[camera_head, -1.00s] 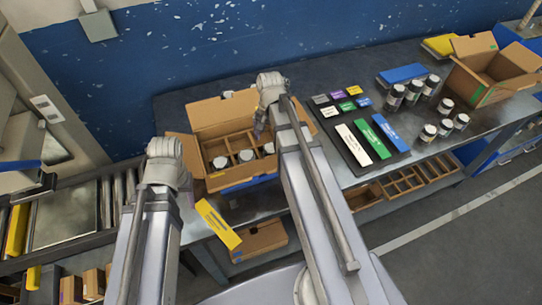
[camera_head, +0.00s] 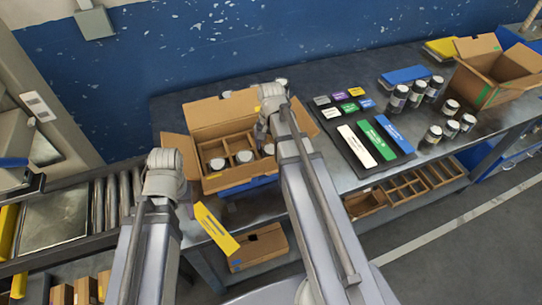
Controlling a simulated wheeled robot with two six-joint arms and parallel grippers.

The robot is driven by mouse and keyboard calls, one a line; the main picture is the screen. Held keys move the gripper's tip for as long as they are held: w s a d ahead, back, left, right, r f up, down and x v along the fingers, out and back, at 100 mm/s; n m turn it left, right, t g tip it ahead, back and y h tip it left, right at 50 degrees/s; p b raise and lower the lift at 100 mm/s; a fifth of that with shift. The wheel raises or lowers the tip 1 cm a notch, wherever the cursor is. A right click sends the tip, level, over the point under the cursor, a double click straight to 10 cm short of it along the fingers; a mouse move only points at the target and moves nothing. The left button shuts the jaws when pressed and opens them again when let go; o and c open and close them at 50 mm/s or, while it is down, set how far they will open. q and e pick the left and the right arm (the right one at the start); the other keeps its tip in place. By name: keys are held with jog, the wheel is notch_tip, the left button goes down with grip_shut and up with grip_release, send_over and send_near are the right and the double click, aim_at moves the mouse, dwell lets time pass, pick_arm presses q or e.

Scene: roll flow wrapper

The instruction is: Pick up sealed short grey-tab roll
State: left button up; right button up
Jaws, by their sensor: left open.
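I cannot make out a short roll with a grey tab; none is clear at this size. A grey tab card (camera_head: 321,100) lies among the small coloured cards on the table. An open carton (camera_head: 222,110) with dividers holds several jars with pale lids (camera_head: 217,164). My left gripper (camera_head: 165,172) is at the carton's left front, beside its left flap, its fingers mostly hidden by my arm. My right gripper (camera_head: 265,118) is over the carton's right side; its fingertips are too small and hidden to tell their opening.
Dark jars (camera_head: 398,98) and an open box (camera_head: 490,82) stand at the right of the table. White, green and blue strips lie on a dark board (camera_head: 347,152). A roller conveyor (camera_head: 112,205) runs at left. A yellow sign (camera_head: 215,229) hangs at the table's front.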

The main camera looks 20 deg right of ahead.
aim_at(271, 149)
jog(key=c, duration=1.5)
pick_arm(q)
jog(key=shift+r, duration=0.15)
pick_arm(e)
jog(key=shift+r, duration=0.1)
pick_arm(q)
notch_tip(271, 149, up, 10)
jog(key=p, duration=1)
pick_arm(e)
notch_tip(271, 149, up, 10)
jog(key=shift+f, duration=0.1)
